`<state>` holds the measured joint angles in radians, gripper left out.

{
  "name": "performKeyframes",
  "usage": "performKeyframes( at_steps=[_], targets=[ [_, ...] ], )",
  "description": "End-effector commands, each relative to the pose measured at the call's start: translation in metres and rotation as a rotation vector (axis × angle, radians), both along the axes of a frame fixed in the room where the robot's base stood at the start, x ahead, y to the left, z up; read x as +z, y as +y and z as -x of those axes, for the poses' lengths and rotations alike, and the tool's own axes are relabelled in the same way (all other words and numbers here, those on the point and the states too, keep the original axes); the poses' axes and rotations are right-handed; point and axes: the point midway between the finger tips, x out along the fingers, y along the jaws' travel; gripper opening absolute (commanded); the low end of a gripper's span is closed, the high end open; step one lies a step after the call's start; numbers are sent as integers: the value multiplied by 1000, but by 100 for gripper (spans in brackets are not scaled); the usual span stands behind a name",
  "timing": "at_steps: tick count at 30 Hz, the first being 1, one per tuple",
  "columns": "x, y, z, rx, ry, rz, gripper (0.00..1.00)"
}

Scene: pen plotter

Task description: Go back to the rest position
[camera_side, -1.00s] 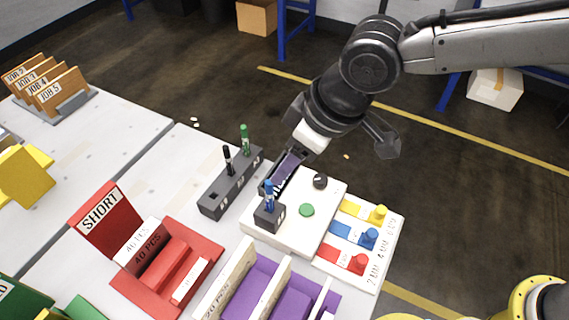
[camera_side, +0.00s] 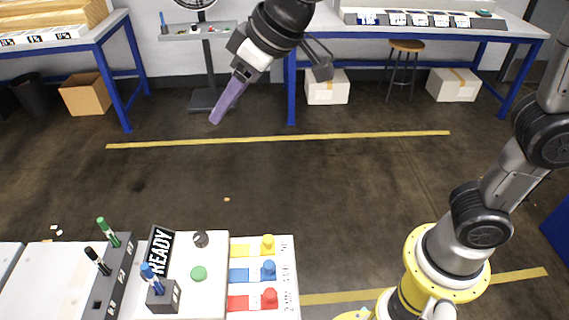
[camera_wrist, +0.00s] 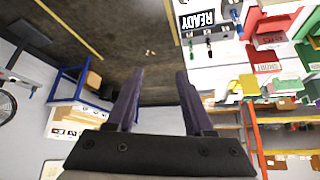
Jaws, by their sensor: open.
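My gripper (camera_side: 225,105) hangs in the air above open floor, well beyond the table, with purple fingers pointing down-left in the side view. In the wrist view the two fingers (camera_wrist: 157,75) are spread apart with nothing between them. The white plotter box (camera_side: 210,262) is at the bottom of the side view, with a black READY sign (camera_side: 160,249), a green button (camera_side: 198,273) and a black knob (camera_side: 201,239). A blue pen (camera_side: 151,276) stands in a small grey holder on its left part. The READY sign also shows upside down in the wrist view (camera_wrist: 197,19).
A grey rack with a green pen (camera_side: 108,232) and a black pen (camera_side: 97,260) stands left of the plotter. Yellow, blue and red knobs (camera_side: 269,270) sit on the panel to its right. Blue-legged benches (camera_side: 420,33) stand behind. The air around my gripper is clear.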

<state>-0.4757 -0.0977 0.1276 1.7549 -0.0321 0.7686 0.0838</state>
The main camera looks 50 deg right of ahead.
Motion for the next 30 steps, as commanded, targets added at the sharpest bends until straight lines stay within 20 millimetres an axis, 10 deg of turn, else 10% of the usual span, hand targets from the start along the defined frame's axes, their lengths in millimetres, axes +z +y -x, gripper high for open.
performKeyframes(
  at_steps=[6,12,19,30],
  targets=[
    [18,-118,67,-224,-44,-16,52],
    [-10,-179,149,-385,-41,-7,52],
    [-65,-193,211,-428,45,20,52],
    [-79,-192,220,-412,94,35,52]
  ],
)
